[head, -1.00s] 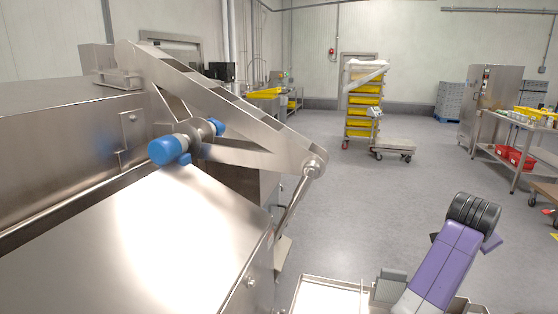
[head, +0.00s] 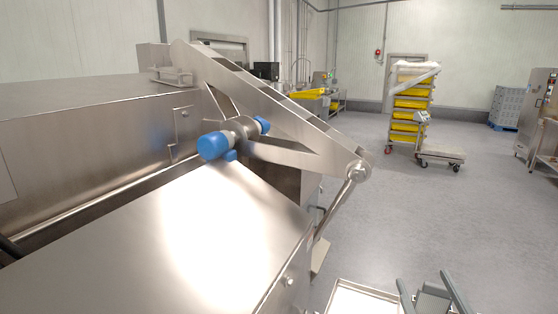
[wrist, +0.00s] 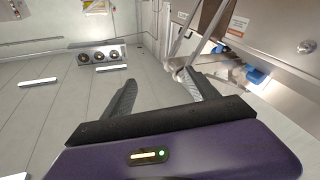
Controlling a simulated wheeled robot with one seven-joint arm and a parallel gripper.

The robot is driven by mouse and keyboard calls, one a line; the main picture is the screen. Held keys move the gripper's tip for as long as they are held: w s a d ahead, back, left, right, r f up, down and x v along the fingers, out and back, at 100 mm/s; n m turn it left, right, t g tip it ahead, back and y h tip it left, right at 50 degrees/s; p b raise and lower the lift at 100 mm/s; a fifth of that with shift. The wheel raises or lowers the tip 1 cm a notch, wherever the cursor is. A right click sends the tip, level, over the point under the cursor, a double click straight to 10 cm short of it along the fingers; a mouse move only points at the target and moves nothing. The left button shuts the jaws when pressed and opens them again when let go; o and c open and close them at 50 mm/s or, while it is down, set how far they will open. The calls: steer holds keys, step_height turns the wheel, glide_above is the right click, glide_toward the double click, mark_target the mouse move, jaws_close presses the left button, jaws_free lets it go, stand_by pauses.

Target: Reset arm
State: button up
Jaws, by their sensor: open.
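My gripper (head: 425,280) is at the bottom edge of the head view, right of the steel machine. Its two grey fingers point up and stand apart. In the wrist view the gripper (wrist: 162,82) shows open, with nothing between the fingers. Most of the arm is out of the head view.
A steel machine (head: 70,120) with a hinged arm and blue knob (head: 213,146) fills the left. A pale tray (head: 362,300) lies beside my gripper. Beyond is open floor (head: 430,205), with a rack of yellow trays (head: 409,102) and a low cart (head: 440,155).

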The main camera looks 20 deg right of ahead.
steer(key=s+a+f+g+y, duration=0.2)
steer(key=s+a+f+y, duration=0.2)
steer(key=s+a, duration=0.7)
steer(key=s+a+f+n+g+y, duration=0.1)
steer(key=s+a+f+y, duration=0.3)
steer(key=s+a+f, duration=0.3)
steer(key=s+a, duration=0.4)
steer(key=s, duration=0.2)
steer(key=shift+a+f+n+g, duration=0.3)
steer(key=shift+a+g, duration=0.1)
